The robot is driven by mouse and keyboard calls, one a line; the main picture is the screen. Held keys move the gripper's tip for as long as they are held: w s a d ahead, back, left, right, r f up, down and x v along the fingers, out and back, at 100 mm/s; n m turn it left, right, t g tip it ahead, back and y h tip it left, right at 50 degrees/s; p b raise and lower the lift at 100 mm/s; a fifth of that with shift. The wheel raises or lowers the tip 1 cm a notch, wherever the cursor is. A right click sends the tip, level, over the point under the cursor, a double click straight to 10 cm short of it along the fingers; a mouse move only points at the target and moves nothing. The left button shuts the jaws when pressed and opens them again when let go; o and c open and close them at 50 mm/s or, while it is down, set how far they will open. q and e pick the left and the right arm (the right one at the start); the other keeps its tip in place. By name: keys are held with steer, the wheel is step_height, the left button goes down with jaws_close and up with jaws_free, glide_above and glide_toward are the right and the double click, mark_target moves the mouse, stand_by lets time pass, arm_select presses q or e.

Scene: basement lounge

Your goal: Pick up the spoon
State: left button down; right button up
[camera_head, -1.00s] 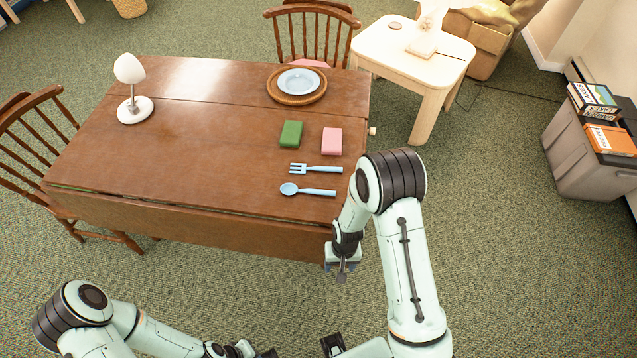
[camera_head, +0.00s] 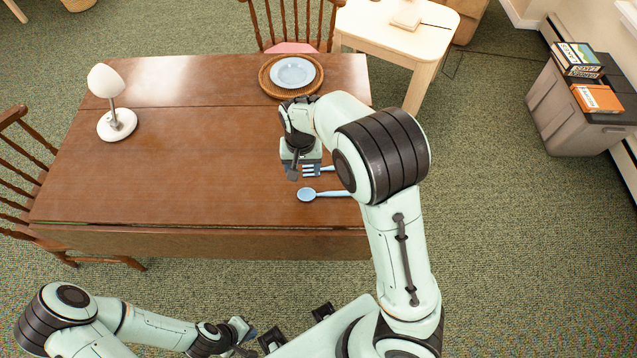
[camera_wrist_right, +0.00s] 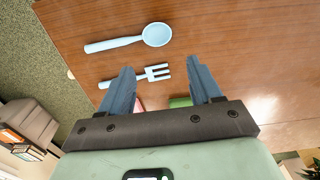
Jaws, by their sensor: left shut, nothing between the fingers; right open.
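A light blue spoon (camera_head: 308,195) lies on the brown table (camera_head: 180,160) near its front edge, bowl to the left; my right arm hides part of its handle end. The whole spoon (camera_wrist_right: 130,41) shows in the right wrist view, beyond the fingertips. My left gripper (camera_head: 243,335) is shut and empty, low in front of the table.
A light blue fork (camera_head: 312,171) lies just behind the spoon. Pink (camera_wrist_right: 140,103) and green (camera_wrist_right: 180,102) blocks show between the fingers in the wrist view. A plate (camera_head: 292,72) on a wicker mat and a lamp (camera_head: 117,122) stand farther back.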

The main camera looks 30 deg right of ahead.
glide_above(306, 195)
steer(key=f+b, duration=0.1)
steer(key=f, duration=0.5)
steer(key=shift+s+f, duration=0.15)
steer(key=shift+s, duration=0.05)
steer(key=shift+w+f, duration=0.2)
steer(key=shift+f, duration=0.4)
step_height(306, 195, down, 5)
steer(key=shift+d+f, duration=0.1)
steer(key=shift+d, duration=0.05)
arm_select(q)
steer(key=shift+s+f, duration=0.95)
arm_select(e)
steer(key=c, duration=0.7)
